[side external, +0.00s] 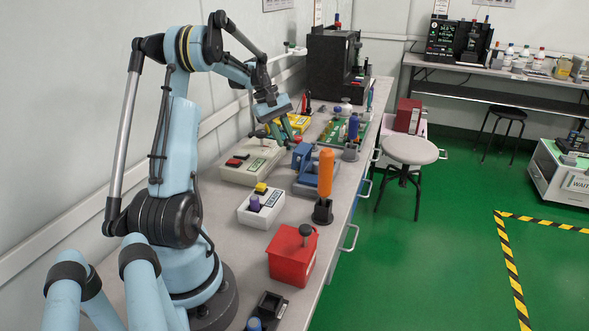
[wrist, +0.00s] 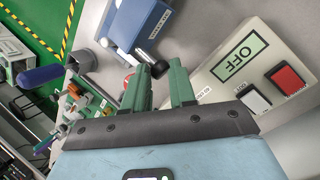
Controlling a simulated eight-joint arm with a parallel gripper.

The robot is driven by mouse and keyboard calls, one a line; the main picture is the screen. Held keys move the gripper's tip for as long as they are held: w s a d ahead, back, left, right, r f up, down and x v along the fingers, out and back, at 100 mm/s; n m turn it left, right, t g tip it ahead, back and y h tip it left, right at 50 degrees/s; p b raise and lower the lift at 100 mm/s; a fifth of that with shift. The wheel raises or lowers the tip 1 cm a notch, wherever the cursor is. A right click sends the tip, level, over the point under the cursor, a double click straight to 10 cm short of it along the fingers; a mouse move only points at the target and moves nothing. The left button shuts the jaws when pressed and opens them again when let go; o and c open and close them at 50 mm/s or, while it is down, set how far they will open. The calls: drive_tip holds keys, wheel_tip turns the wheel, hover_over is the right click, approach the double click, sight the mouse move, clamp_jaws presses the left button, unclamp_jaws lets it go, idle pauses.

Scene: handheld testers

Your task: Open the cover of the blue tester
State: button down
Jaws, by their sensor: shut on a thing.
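The blue tester (side external: 318,178) sits mid-bench in the side view, with a raised blue block at its back left. In the wrist view its blue body (wrist: 135,20) is at the top, with a small white label. A black knob (wrist: 149,58) stands out from it toward my fingertips. My gripper (side external: 284,133) is low beside the blue tester's back left. In the wrist view the green fingers of my gripper (wrist: 160,72) are closed about the knob's end, and the contact is partly hidden. I cannot tell how far the cover is raised.
An orange-handled tool (side external: 326,172) stands upright in front. A smaller white tester (side external: 257,216) and red box (side external: 288,262) are nearer.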

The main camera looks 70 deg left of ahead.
drive_tip(key=shift+s+a+f, duration=0.2)
drive_tip(key=shift+f, duration=0.3)
drive_tip(key=shift+s+a+f, duration=0.15)
drive_tip(key=shift+a+f, duration=0.1)
drive_tip(key=shift+f, duration=0.3)
drive_tip(key=shift+s+a+f, duration=0.2)
drive_tip(key=shift+f, duration=0.3)
drive_tip(key=shift+f, duration=0.1)
drive_tip(key=c, duration=0.9)
unclamp_jaws()
drive_tip(key=shift+c, duration=0.2)
drive_tip(key=v, duration=0.8)
drive_tip(key=shift+s, duration=0.2)
